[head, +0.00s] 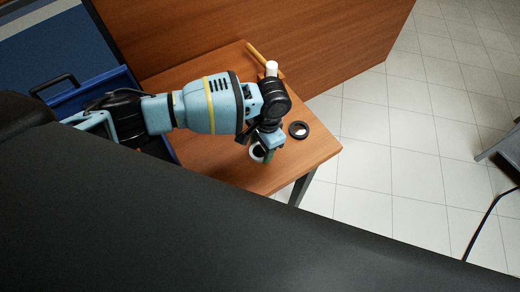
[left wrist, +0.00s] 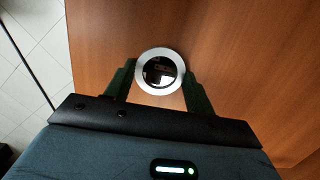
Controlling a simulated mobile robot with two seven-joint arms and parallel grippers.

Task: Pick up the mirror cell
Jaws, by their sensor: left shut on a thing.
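The mirror cell (left wrist: 139,71) is a round silver ring with a dark, reflective centre, seen in the left wrist view between my two dark green fingers. In the head view the mirror cell (head: 254,155) shows as a pale ring near the table's front edge, partly covered by the gripper. My left gripper (head: 264,150) reaches down over it and is shut on its sides; the gripper also fills the lower left wrist view (left wrist: 160,88). I cannot tell whether the cell touches the table or is slightly above it. My right gripper is not in view.
A white cylinder (head: 271,68) and a wooden stick (head: 256,52) are behind my arm. A blue bin (head: 85,95) is at left. The table's right edge drops to tiled floor.

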